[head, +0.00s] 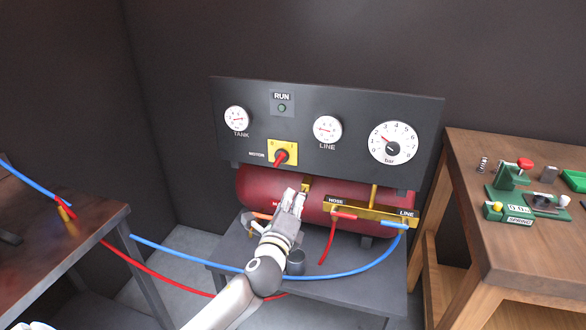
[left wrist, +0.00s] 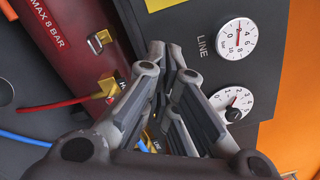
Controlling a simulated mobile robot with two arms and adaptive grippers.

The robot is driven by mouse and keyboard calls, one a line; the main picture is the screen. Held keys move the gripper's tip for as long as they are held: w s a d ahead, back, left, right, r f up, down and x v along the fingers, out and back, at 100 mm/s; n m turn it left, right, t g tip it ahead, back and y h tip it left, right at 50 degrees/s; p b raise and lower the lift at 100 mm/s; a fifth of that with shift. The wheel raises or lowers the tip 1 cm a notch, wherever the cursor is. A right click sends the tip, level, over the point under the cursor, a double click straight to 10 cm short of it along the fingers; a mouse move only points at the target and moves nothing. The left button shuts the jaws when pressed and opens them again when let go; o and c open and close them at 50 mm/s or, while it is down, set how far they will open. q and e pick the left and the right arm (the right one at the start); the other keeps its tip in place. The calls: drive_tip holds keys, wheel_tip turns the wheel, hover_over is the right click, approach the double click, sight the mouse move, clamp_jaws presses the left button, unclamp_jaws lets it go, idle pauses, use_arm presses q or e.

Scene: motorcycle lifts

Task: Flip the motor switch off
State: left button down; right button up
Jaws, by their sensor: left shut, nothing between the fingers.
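The motor switch (head: 281,157) is a red knob on a yellow plate, low on the dark panel beside the word MOTOR. Its exact setting is too small to read. The RUN lamp (head: 282,108) above it looks dull green. My left gripper (head: 291,197) is shut and empty, below the switch and in front of the red tank, apart from the knob. The shut fingers also show in the left wrist view (left wrist: 167,55). There, only an edge of the yellow switch plate (left wrist: 162,4) shows at the top, and the red knob is out of frame. My right gripper is not in view.
The panel carries TANK (head: 236,118), LINE (head: 327,129) and bar (head: 392,143) gauges. The red tank (head: 262,190) has a brass manifold (head: 370,213). A blue hose (head: 190,258) and a red hose cross low. Wooden benches stand left and right (head: 470,215).

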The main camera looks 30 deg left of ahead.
sight(280, 158)
use_arm(q)
drive_tip(key=shift+w, duration=0.1)
drive_tip(key=shift+w+a+r+p, duration=0.35)
drive_tip(key=shift+w+a, duration=0.7)
drive_tip(key=shift+w, duration=0.55)
drive_tip(key=shift+w+a+r+p, duration=0.25)
drive_tip(key=shift+w+a, duration=0.75)
drive_tip(key=shift+w, duration=0.55)
drive_tip(key=shift+w+a+r+p, duration=0.25)
drive_tip(key=shift+w+a+r, duration=0.15)
drive_tip(key=shift+w+a, duration=0.95)
drive_tip(key=shift+w+d, duration=0.3)
drive_tip(key=shift+d, duration=0.05)
